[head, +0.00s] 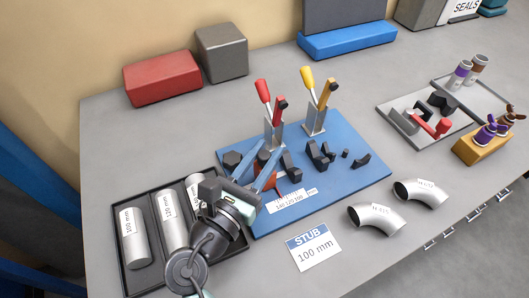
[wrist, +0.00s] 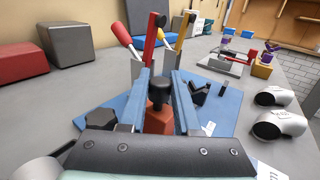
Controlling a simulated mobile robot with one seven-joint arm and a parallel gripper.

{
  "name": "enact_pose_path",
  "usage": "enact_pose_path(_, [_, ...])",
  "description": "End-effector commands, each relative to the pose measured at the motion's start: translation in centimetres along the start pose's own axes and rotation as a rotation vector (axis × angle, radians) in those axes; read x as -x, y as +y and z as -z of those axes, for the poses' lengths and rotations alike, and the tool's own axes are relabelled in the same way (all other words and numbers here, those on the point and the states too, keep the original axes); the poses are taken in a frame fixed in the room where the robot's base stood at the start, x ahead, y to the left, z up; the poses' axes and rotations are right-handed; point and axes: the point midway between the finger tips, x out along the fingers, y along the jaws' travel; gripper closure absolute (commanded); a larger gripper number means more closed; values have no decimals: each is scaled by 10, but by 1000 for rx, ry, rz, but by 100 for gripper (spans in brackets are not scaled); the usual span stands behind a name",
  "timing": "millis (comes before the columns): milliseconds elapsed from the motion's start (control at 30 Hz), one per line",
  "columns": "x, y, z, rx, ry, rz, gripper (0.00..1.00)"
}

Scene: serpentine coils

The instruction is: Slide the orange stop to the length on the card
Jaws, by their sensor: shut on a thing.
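The orange stop (wrist: 158,121) with its black knob (wrist: 157,92) sits between the two blue fingers of my gripper (wrist: 160,80) in the wrist view. My gripper is shut on it, apparently at the knob. In the head view my gripper (head: 268,151) reaches over the blue fixture board (head: 348,184), and the orange stop (head: 263,160) is partly hidden by the fingers. A white scale (head: 292,201) marked 140, 120, 100 mm lies at the board's front edge. The card (head: 314,249) reads STUB 100 mm and lies on the table in front. The stop's exact reading is unclear.
Two toggle clamps, red-handled (head: 264,95) and yellow-handled (head: 308,80), stand at the board's back. Black blocks sit on the board. A dark tray (head: 122,274) of labelled tubes lies left. Two pipe elbows (head: 376,222) (head: 421,193) lie right. A tray (head: 391,133) of parts is farther right.

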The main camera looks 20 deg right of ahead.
Motion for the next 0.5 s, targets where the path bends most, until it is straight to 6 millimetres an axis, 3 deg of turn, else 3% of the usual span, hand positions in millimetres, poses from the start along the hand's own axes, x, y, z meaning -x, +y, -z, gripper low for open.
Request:
enact_pose_path(333, [0,0,0,0,0,0,100])
enact_pose_path(500, [-14,-10,-4,2,0,1,100])
